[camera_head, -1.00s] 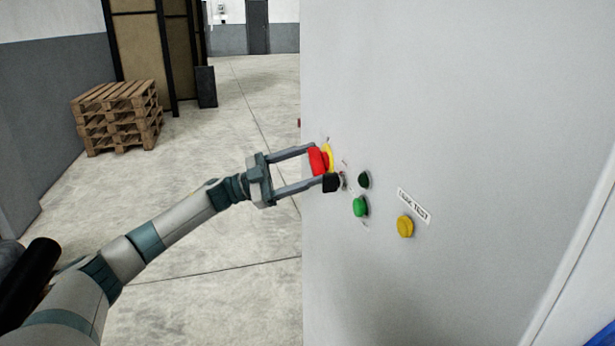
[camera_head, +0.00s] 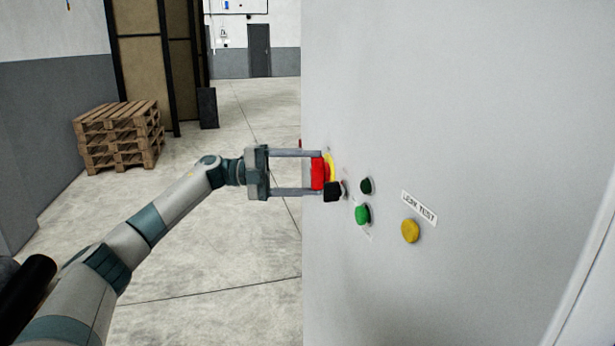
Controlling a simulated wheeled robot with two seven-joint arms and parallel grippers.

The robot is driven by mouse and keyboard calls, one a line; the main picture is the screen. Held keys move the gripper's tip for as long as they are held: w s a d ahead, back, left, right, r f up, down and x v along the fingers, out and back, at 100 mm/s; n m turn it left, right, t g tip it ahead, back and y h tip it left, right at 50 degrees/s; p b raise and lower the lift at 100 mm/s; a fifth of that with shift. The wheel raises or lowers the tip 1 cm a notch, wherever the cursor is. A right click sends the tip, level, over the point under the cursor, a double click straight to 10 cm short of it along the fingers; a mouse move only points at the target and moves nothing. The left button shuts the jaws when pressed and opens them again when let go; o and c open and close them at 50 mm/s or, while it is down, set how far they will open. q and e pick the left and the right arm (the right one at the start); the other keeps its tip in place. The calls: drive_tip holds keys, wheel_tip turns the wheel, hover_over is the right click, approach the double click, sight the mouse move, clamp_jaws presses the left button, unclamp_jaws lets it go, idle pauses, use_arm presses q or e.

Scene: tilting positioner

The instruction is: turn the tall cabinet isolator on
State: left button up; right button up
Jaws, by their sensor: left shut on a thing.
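The cabinet (camera_head: 460,110) is a tall pale grey face filling the right of the head view. A red handle on a yellow plate, the isolator (camera_head: 318,174), sticks out near its left edge. My left gripper (camera_head: 318,173) reaches in from the left, level, with one finger above and one below the red handle, shut on it. The fingertips partly hide the handle, and its exact turn angle is hard to tell. My right gripper is not in view.
Right of the isolator are a black knob (camera_head: 333,191), a dark button (camera_head: 367,186), a green button (camera_head: 363,215) and a yellow button (camera_head: 410,231) under a "LEAK TEST" label (camera_head: 419,208). Stacked pallets (camera_head: 119,137) stand far left. The floor between is clear.

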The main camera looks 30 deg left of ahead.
use_arm(q)
drive_tip(key=shift+m, duration=0.5)
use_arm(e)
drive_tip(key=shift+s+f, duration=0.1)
use_arm(q)
drive_tip(key=shift+y, duration=0.3)
drive_tip(key=o, duration=1.1)
drive_tip(key=shift+c, duration=0.2)
drive_tip(key=b+v, duration=0.3)
drive_tip(key=v, duration=1.4)
drive_tip(key=shift+a+b, duration=0.25)
drive_tip(key=shift+b, duration=0.05)
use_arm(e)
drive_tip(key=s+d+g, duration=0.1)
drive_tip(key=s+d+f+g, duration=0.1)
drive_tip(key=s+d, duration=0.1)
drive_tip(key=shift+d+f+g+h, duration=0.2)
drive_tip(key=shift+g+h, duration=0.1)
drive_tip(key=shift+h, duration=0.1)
